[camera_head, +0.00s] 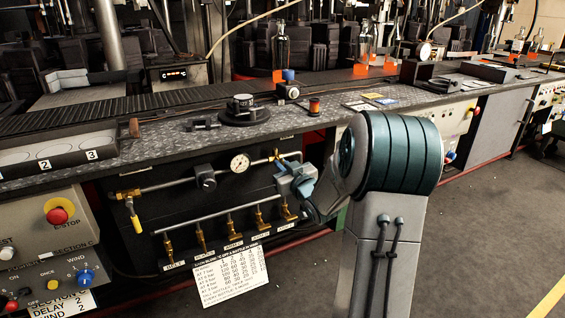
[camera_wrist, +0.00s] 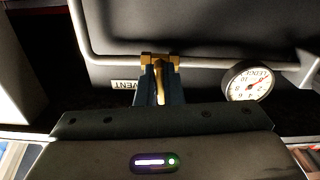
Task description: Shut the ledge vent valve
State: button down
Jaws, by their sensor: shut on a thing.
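The ledge vent valve is a small brass valve (camera_wrist: 173,60) on the grey pipe in the wrist view, beside a label reading VENT (camera_wrist: 125,85). Its brass lever (camera_wrist: 160,90) points down the picture, across the line of the pipe. My gripper (camera_wrist: 160,96) is shut on this lever, with a dark blue finger on each side. In the head view my gripper (camera_head: 284,170) is at the right end of the upper pipe, in front of the panel. It hides most of the valve there.
A round gauge (camera_head: 240,163), marked LEDGE in the wrist view (camera_wrist: 248,82), is left of my gripper in the head view. A yellow-handled valve (camera_head: 133,214) is further left. Several brass valves (camera_head: 232,226) line the lower pipe. The ledge (camera_head: 190,140) overhangs the panel. The floor (camera_head: 480,220) is clear.

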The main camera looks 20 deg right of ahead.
jog(key=shift+m+p, duration=0.4)
jog(key=shift+m, duration=0.6)
jog(key=c, duration=1.6)
grip_release()
jog(key=shift+d, duration=0.1)
jog(key=shift+o, duration=0.2)
jog(key=s+p, duration=0.1)
jog(key=s, duration=1.3)
jog(key=shift+d+p, duration=0.2)
jog(key=shift+p, duration=0.2)
jog(key=shift+w, duration=0.1)
